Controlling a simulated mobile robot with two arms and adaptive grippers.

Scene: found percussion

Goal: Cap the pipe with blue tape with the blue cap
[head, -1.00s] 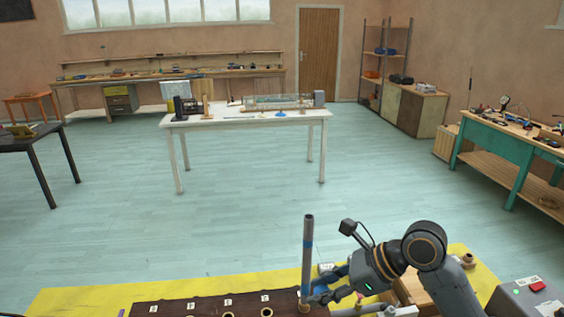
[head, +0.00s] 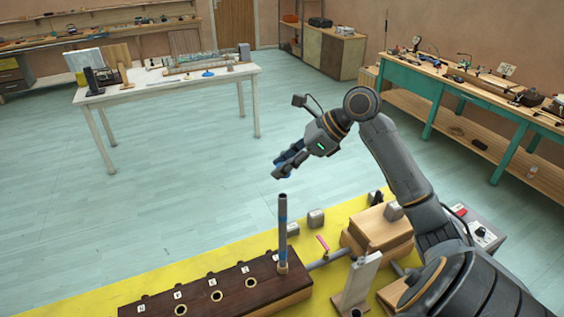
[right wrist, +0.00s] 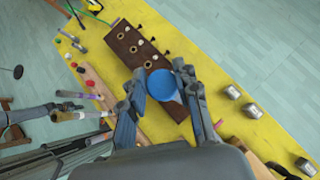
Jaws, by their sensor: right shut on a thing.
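The pipe with blue tape (head: 282,236) stands upright in a hole at the right end of a dark wooden block (head: 215,292) in the head view. Its top is open. My right gripper (head: 281,171) is above the pipe's top in that picture, apart from it. In the right wrist view the blue cap (right wrist: 162,85) is a round blue disc between the fingertips, and the gripper is shut on it. The cap covers part of the wooden block (right wrist: 133,43) there, and I cannot make out the pipe.
The block has several empty, labelled holes. On the yellow mat (head: 222,256) are grey blocks (head: 316,219), a wooden box (head: 380,228) and a white stand (head: 358,283). Small coloured pieces (right wrist: 80,70) lie left in the wrist view. A white table (head: 160,86) stands beyond clear floor.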

